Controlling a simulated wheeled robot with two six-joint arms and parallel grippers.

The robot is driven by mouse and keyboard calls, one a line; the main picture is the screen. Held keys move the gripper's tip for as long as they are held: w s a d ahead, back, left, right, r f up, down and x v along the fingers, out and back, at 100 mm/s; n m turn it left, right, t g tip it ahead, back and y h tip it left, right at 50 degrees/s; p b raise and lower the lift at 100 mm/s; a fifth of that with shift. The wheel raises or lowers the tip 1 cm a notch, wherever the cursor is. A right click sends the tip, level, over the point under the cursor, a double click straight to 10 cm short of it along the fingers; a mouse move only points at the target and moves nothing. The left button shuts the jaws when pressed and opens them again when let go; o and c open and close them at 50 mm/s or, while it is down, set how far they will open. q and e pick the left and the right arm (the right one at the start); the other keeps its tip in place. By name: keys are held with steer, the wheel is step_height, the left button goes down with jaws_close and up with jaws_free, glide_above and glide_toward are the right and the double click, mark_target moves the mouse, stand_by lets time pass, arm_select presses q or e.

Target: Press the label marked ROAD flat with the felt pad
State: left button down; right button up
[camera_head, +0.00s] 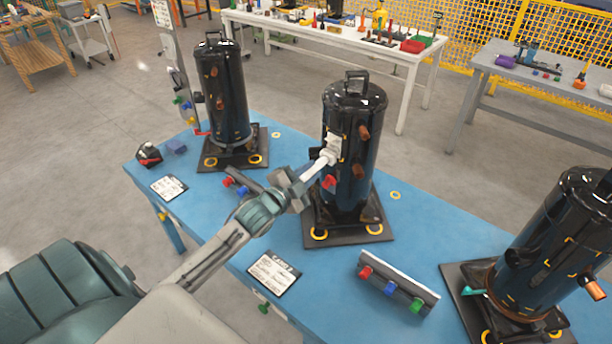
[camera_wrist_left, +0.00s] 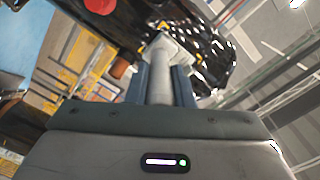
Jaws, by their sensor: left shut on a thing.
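My left gripper (camera_head: 304,179) is shut on the pale handle of the felt pad tool (camera_head: 317,167). The gripper also shows in the left wrist view (camera_wrist_left: 160,88), with the handle between its fingers and the light pad head (camera_wrist_left: 168,48) beyond them. The pad end is up at the side of the middle black compressor (camera_head: 352,112). A small white label (camera_head: 334,143) shows on that compressor just above the pad. Its lettering is too small to read. I cannot tell whether the pad touches it. My right gripper is not in view.
The blue table (camera_head: 225,232) also bears a compressor (camera_head: 222,90) at the back left and another (camera_head: 560,250) at the right. A rack with coloured knobs (camera_head: 397,285) and printed cards (camera_head: 274,273) lie in front. Coloured fittings stick out of the middle compressor.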

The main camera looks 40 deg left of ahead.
arm_select(q)
steer(key=shift+w+b, duration=0.4)
steer(key=shift+w, duration=0.05)
stand_by(0.8)
steer(key=shift+s, duration=0.1)
steer(key=shift+s+r+p, duration=0.15)
steer(key=shift+s+p, duration=0.25)
steer(key=shift+p, duration=0.4)
steer(key=shift+s+p, duration=0.55)
steer(key=shift+p, duration=0.15)
steer(key=shift+s+a+p, duration=0.1)
steer(key=shift+s+p, duration=0.45)
steer(key=shift+s, duration=0.2)
